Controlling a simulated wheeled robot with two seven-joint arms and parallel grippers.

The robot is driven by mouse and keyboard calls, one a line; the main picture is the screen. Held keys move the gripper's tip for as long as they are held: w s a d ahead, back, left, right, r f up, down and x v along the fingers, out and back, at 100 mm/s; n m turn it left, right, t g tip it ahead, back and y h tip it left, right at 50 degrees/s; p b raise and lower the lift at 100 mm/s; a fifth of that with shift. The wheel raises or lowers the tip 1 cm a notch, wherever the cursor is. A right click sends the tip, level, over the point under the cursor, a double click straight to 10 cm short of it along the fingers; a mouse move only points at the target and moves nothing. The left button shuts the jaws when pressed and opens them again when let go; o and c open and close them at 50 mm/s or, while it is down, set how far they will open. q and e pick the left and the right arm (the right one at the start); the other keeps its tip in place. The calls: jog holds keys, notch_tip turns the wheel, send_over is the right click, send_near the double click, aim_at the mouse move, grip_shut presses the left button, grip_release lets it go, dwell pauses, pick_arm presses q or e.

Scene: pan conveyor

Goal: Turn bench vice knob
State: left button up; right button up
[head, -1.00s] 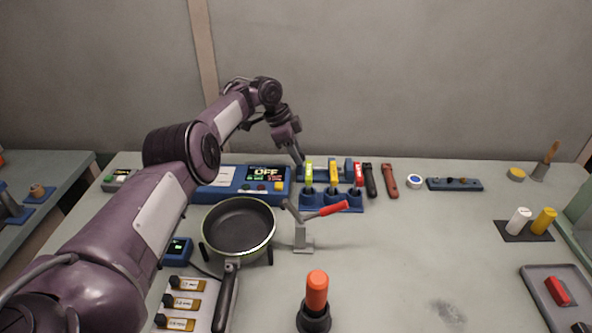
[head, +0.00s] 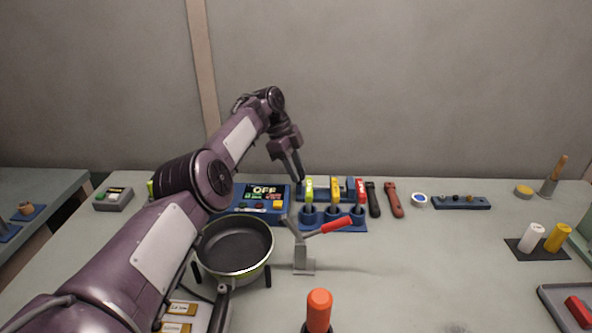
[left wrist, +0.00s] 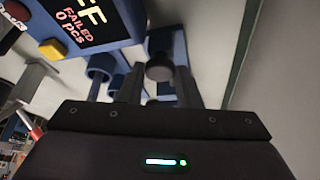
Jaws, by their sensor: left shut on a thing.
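The blue bench vice (head: 350,187) stands at the back of the table, partly hidden behind a blue stand of tools. In the left wrist view its dark round knob (left wrist: 160,68) sits between the two fingers of my left gripper (left wrist: 158,88), in front of the blue vice body (left wrist: 168,42). In the head view my left gripper (head: 299,177) reaches down at the left end of the vice, and the knob is hidden by it. My left gripper is shut on the knob. My right gripper is not in view.
A blue tool stand (head: 335,226) is just in front of the vice. A blue box (head: 250,208) with an "OFF" screen is to its left; the left wrist view reads "FAILED". The middle right of the table is clear.

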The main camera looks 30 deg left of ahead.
pick_arm(q)
jog(key=o, duration=1)
jog(key=shift+a, duration=0.1)
jog(key=shift+c, duration=0.2)
jog(key=p+v, duration=0.5)
jog(key=v, duration=0.2)
jog(key=shift+r, duration=0.4)
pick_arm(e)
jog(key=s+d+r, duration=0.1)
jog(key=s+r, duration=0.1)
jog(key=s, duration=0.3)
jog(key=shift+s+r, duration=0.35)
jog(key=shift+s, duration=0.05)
pick_arm(q)
jog(key=shift+a, duration=0.1)
